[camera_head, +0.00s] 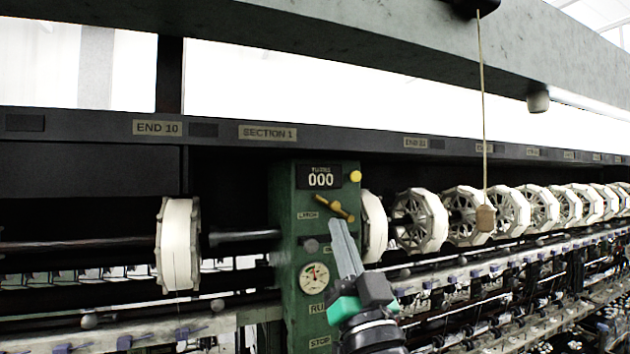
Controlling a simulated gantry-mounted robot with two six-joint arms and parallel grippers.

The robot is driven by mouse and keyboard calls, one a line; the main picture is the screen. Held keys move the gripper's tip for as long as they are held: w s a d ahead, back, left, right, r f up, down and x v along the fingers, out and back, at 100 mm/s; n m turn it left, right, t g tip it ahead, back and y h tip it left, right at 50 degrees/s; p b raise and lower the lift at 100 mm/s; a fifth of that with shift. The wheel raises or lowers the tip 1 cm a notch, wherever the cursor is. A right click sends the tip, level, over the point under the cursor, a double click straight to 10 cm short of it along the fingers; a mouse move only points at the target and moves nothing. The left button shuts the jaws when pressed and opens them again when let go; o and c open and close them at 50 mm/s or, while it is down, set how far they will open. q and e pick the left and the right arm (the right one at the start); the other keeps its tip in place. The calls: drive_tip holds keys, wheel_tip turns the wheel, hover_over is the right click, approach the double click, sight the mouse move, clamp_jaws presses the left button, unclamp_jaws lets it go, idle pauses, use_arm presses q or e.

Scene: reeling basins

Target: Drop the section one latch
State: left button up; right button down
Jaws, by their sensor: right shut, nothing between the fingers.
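The section one latch appears to be the brass lever (335,208) on the front of the green control box (284,200), beside a small label that is hard to read. The lever slants down to the right. My right gripper (341,224) points up in front of the box, its grey fingers shut and empty. Its tips are just below the lever in the picture; I cannot tell whether they touch it. The SECTION 1 plate (267,133) is on the dark rail above. My left gripper is not in view.
The box also has a 000 counter (320,179), a yellow knob (355,176), a grey knob (310,245) and a gauge (314,277). White reels (179,245) flank it. A cord with a wooden handle (485,218) hangs at right.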

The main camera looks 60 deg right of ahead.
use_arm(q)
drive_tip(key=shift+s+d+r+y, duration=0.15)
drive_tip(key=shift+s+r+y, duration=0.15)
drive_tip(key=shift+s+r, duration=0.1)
use_arm(e)
drive_tip(key=s+d, duration=0.1)
drive_tip(key=s+d+r+g+h, duration=0.1)
drive_tip(key=shift+d+r+m, duration=0.15)
drive_tip(key=shift+d+m, duration=0.15)
drive_tip(key=shift+d, duration=0.05)
wheel_tip(320, 180, up, 7)
drive_tip(key=p, duration=0.5)
hover_over(332, 206)
drive_tip(key=s, duration=0.3)
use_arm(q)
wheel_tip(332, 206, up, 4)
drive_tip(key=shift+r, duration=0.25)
use_arm(e)
drive_tip(key=f, duration=0.2)
drive_tip(key=w+f, duration=0.1)
drive_tip(key=f, duration=0.1)
drive_tip(key=shift+a+f, duration=0.1)
drive_tip(key=shift+f, duration=0.05)
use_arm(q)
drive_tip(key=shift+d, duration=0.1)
